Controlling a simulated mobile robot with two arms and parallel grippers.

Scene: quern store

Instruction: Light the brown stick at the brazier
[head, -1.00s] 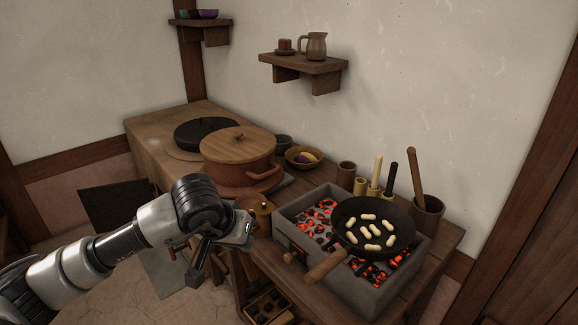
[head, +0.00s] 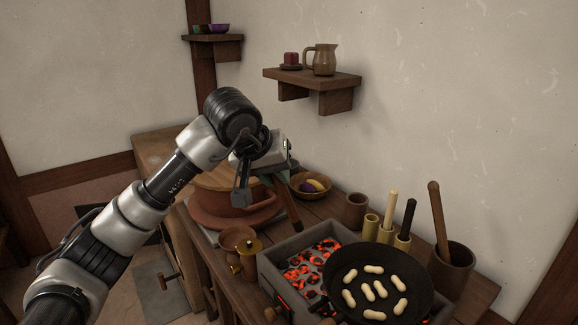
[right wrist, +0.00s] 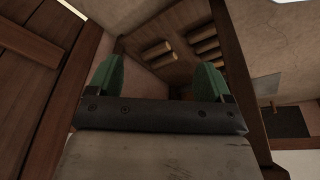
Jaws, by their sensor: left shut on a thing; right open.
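My left gripper (head: 272,174) is shut on the brown stick (head: 290,208) in the head view. The stick slants down to the right from the jaws, its lower end showing just above the back left rim of the brazier. The brazier (head: 270,262) is a grey stone box with glowing orange coals (head: 303,270). No flame shows on the stick. The stick's upper end is hidden in the gripper. My right gripper (right wrist: 158,82) is open and empty in the right wrist view, its green fingertips wide apart.
A black pan (head: 340,268) with several pale pieces covers the brazier's right part. Behind it stand holders with a cream stick (head: 389,212) and a black stick (head: 407,218).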

